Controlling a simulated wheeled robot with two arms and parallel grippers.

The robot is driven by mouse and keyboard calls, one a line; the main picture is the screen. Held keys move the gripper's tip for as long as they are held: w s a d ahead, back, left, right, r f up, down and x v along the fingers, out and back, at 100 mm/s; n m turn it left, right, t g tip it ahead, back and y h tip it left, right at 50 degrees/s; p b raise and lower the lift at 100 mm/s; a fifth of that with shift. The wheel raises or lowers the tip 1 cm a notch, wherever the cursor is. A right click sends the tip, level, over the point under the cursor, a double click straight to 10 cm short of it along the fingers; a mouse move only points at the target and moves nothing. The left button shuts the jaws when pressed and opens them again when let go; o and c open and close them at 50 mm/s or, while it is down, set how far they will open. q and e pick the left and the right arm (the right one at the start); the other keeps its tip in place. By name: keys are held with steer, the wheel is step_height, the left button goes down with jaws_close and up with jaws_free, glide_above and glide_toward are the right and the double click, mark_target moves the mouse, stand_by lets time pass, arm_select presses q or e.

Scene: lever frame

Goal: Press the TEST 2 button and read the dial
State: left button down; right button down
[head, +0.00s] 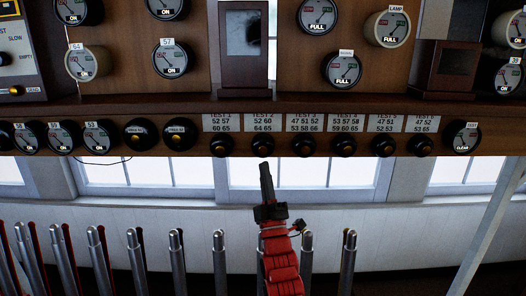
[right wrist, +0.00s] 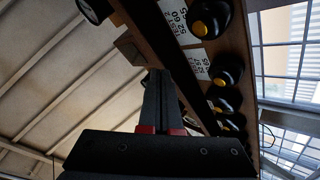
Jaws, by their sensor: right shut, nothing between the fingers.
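The TEST 2 button (head: 262,146) is a black knob with a yellow centre, under the TEST 2 label (head: 262,122) reading 52 60 64 65. My right gripper (head: 266,168) is shut and empty, its tip just below that button in the head view; I cannot tell the gap in depth. The right wrist view shows the shut fingers (right wrist: 160,95) pointing up beside the button row, apart from the knobs visible there. A dial marked CLEAR (head: 462,137) ends the row at the right. Which dial the task means is unclear. My left gripper is not in view.
Neighbouring buttons TEST 1 (head: 222,145) and TEST 3 (head: 304,144) sit close on either side. More ON and FULL dials fill the wooden panel above. A row of metal levers (head: 178,262) stands below. Windows lie behind.

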mark_target(263, 150)
steer(key=w+b, duration=0.2)
steer(key=w, duration=0.5)
steer(key=shift+w+b, duration=0.35)
steer(key=shift+b, duration=0.05)
stand_by(1.7)
steer(key=shift+w+b, duration=0.4)
steer(key=shift+b, duration=0.3)
